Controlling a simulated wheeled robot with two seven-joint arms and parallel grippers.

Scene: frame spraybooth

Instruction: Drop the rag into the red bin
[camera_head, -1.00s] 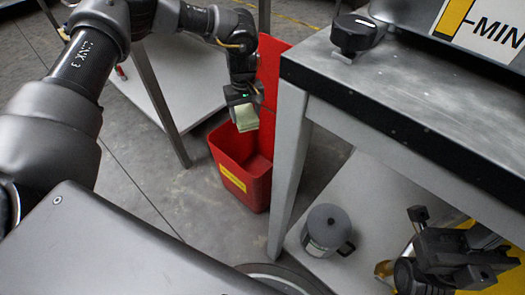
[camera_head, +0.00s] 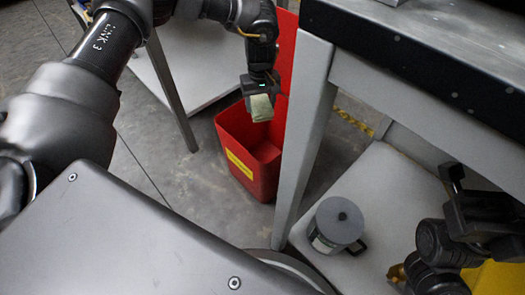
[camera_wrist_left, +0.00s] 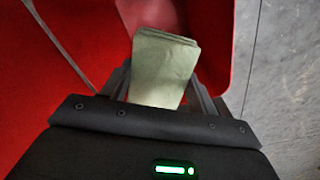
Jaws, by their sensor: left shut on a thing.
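The rag (camera_head: 261,108) is a pale green folded cloth. My left gripper (camera_head: 260,96) is shut on it and points down over the open top of the red bin (camera_head: 236,155). The bin stands on the floor, has a yellow label on its front and a tall red back. In the left wrist view the rag (camera_wrist_left: 163,68) sticks out between the fingers, with red bin walls (camera_wrist_left: 55,70) around it. The part of the rag between the fingers is hidden. My right gripper (camera_head: 480,200) is at the lower right; its jaw opening is unclear.
A grey workbench (camera_head: 430,85) stands right of the bin, its leg (camera_head: 305,145) close beside it. A lidded grey can (camera_head: 338,222) sits on the bench's lower shelf (camera_head: 385,190). A white shelf with a metal leg (camera_head: 172,90) is left of the bin. Grey floor lies in front.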

